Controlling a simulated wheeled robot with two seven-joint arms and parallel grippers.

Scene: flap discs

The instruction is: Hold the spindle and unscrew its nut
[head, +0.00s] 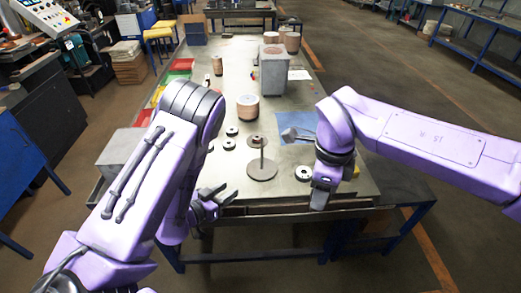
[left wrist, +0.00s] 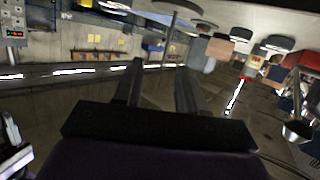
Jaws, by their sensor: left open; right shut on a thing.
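The spindle (head: 262,160) stands upright on the table, a thin rod on a round grey base with a flat disc near its top. I cannot make out the nut. My left gripper (head: 213,203) is open and empty, to the left of the spindle near the front edge. In the left wrist view the rod (left wrist: 170,40) shows upside down beyond the open fingers (left wrist: 160,66), apart from them. My right gripper (head: 321,195) is shut, right of the spindle and over the front edge. What it holds is hidden.
A blue mat (head: 296,124) lies behind. A copper-coloured cylinder (head: 248,108) and a grey block (head: 273,75) stand farther back on the table (head: 195,85).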

